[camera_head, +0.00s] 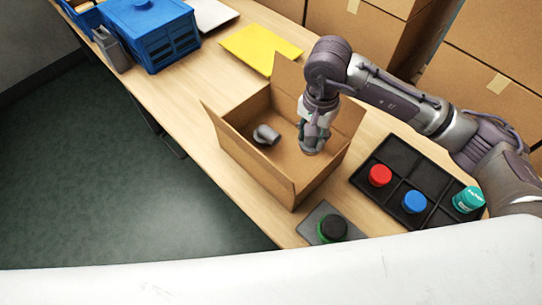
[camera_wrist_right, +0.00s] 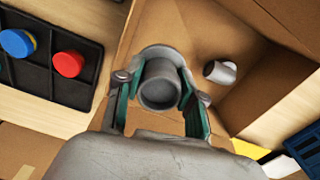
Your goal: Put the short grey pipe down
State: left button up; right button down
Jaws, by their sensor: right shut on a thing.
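My right gripper (camera_head: 313,132) reaches down into an open cardboard box (camera_head: 248,160) on the table. In the right wrist view the gripper (camera_wrist_right: 158,104) has its two fingers around a short grey pipe (camera_wrist_right: 160,85) with a wide flange, and is shut on it. In the head view the held pipe (camera_head: 310,148) is mostly hidden under the gripper. I cannot tell whether it touches the box floor. Another grey pipe piece (camera_head: 265,135) lies in the box, apart from the held one; it also shows in the right wrist view (camera_wrist_right: 220,71). My left gripper is not in view.
A black tray (camera_head: 392,160) right of the box holds a red-lidded jar (camera_head: 380,175), a blue-lidded jar (camera_head: 414,201) and a teal jar (camera_head: 468,199). A black-lidded jar (camera_head: 332,228) stands on a grey plate in front. A yellow sheet (camera_head: 258,47) and blue crate (camera_head: 152,32) are behind.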

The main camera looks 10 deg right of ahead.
aim_at(304, 143)
jog(key=shift+m, duration=0.9)
jog(key=f, duration=0.1)
jog(key=a+f, duration=0.1)
jog(key=f, duration=0.1)
jog(key=shift+w+a+f, duration=0.2)
jog(key=shift+w+f, duration=0.05)
jog(key=shift+f, duration=0.15)
notch_tip(304, 143, down, 9)
jog(key=shift+d+r+p, duration=0.15)
jog(key=shift+r+p, duration=0.05)
jog(key=shift+p, duration=0.35)
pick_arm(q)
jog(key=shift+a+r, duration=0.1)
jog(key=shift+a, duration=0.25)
pick_arm(e)
jog(key=shift+f, duration=0.1)
jog(key=shift+f, duration=0.15)
jog(key=c, duration=0.7)
grip_release()
